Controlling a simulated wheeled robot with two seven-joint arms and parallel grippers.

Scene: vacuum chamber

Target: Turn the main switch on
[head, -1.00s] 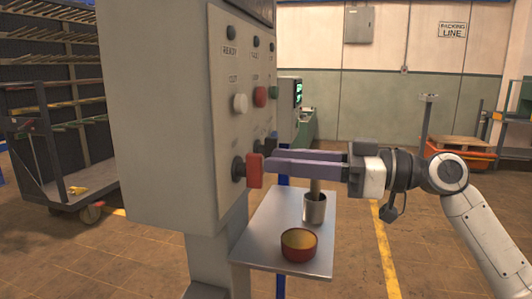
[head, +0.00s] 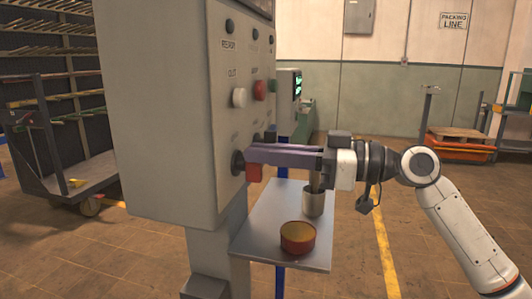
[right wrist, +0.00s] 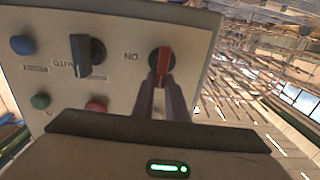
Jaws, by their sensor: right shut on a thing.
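The main switch is a red handle (head: 254,172) on a dark round base, low on the front of the grey control cabinet (head: 165,110). My right gripper (head: 250,154) reaches in from the right and is shut on the handle, whose lower part shows below the fingers. In the right wrist view the red handle (right wrist: 164,64) stands nearly upright in the picture, slightly tilted, between the fingertips (right wrist: 162,84). Lettering that looks like an upside-down "ON" is beside it. My left gripper is not in view.
A white button (head: 239,97) and a red button (head: 259,90) sit above the switch. A metal shelf (head: 262,245) below my right arm bears a red-brown round tin (head: 298,238) and a metal cup (head: 313,202). A cart (head: 70,175) stands at left.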

